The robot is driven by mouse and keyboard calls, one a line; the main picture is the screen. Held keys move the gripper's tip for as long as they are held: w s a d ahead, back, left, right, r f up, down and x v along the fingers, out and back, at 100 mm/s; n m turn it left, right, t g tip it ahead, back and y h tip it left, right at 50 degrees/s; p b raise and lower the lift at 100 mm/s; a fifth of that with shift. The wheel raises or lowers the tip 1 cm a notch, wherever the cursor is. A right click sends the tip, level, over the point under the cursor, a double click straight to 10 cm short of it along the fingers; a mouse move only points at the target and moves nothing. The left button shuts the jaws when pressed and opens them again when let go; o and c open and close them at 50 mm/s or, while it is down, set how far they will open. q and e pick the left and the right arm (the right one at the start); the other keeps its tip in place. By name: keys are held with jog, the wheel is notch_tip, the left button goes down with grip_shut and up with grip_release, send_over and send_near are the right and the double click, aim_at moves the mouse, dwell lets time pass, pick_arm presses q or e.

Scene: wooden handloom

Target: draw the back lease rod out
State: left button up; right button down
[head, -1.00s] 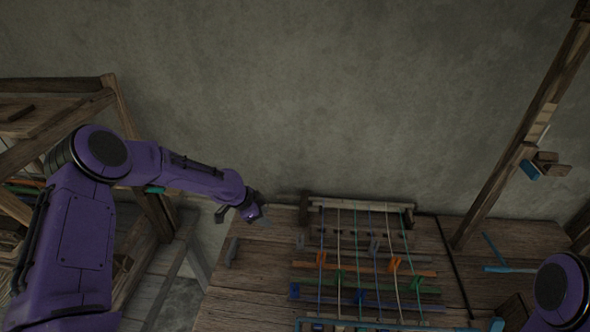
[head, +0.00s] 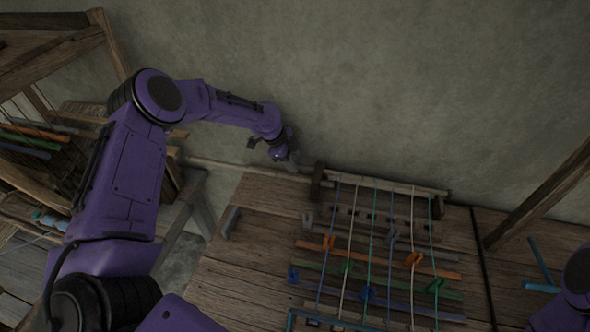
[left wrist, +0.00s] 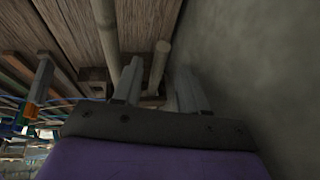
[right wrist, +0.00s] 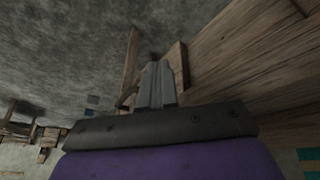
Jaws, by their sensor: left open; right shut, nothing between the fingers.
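A wooden rack (head: 318,184) with coloured threads stands at the back of the table. A pale rod (head: 400,188) spans its back; I cannot tell surely whether it is the back lease rod. My left gripper (head: 272,150) is open, just left of the rack by the wall. In the left wrist view a pale round rod end (left wrist: 161,52) shows between its open fingers (left wrist: 156,85), apart from them as far as I see. A second pale rod (left wrist: 107,30) lies left of the fingers. My right gripper (right wrist: 155,80) is shut and empty, seen only in the right wrist view.
The grey wall (head: 380,80) is close behind the rack and beside my left gripper. Orange, green and blue sticks (head: 440,272) lie across under the threads. A wooden post (head: 545,195) leans at the right. A wooden frame (head: 50,65) stands at the left.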

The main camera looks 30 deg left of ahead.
pick_arm(q)
jog(key=shift+w+d+f, duration=0.15)
jog(key=shift+f, duration=0.35)
jog(key=shift+s+r, duration=0.25)
jog(key=shift+w, duration=0.1)
grip_shut()
jog(key=shift+a+f+b, duration=0.15)
jog(key=shift+a+b, duration=0.2)
jog(key=shift+a, duration=0.15)
jog(key=s+a+b, duration=0.2)
jog(key=a+b, duration=0.1)
jog(key=a, duration=0.7)
jog(key=s+a+b, duration=0.3)
jog(key=a, duration=0.7)
jog(key=shift+s, duration=0.3)
jog(key=shift+a, duration=0.1)
grip_release()
